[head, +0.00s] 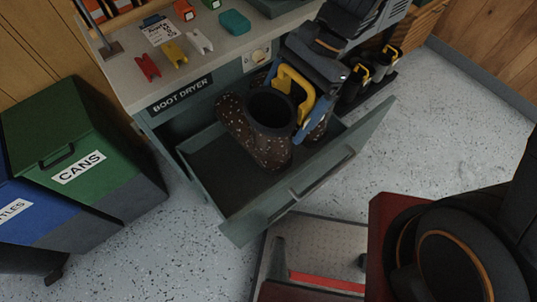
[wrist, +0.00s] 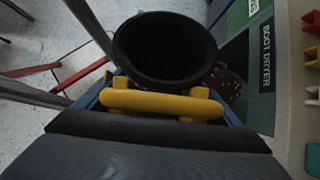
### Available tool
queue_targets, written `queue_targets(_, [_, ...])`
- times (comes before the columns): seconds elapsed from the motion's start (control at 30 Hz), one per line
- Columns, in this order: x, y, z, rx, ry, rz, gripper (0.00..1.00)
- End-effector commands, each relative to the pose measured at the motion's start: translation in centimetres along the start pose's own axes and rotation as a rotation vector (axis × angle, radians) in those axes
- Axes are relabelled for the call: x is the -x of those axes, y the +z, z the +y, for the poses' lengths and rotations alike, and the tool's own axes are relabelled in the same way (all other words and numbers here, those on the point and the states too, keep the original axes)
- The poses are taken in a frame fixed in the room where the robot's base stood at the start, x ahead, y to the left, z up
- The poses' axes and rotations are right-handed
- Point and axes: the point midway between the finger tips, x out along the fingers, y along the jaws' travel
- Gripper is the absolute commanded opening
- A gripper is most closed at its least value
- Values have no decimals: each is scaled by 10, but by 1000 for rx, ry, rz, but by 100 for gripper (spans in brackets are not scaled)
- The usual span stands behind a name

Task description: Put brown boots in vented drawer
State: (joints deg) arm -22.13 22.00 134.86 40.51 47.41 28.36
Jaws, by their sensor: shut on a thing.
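The brown speckled boots (head: 268,152) have a dark open top and a yellow handle (head: 290,82). My gripper (head: 303,104) has blue fingers and is shut on this handle. In the wrist view the handle (wrist: 160,103) lies across the gripper, with the round black boot opening (wrist: 165,48) just beyond it. The grey-green drawer (head: 312,182) is pulled out under the BOOT DRYER label. The boots are upright within the drawer's outline. I cannot tell whether their soles touch the drawer floor. My gripper hides part of the boots, and no vents show clearly.
The counter (head: 140,85) above holds red, yellow and white clips and a teal block. A green CANS bin (head: 85,150) stands left of the drawer. Black boots with yellow handles (head: 385,62) stand on a mat at the right. Speckled floor right of the drawer is clear.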

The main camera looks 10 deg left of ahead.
Motion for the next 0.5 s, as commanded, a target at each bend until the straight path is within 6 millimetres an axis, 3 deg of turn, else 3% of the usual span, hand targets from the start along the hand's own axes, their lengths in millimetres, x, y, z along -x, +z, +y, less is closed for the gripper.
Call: queue_targets(0.5, [-54, -55, -14, 0, -2, 0, 25])
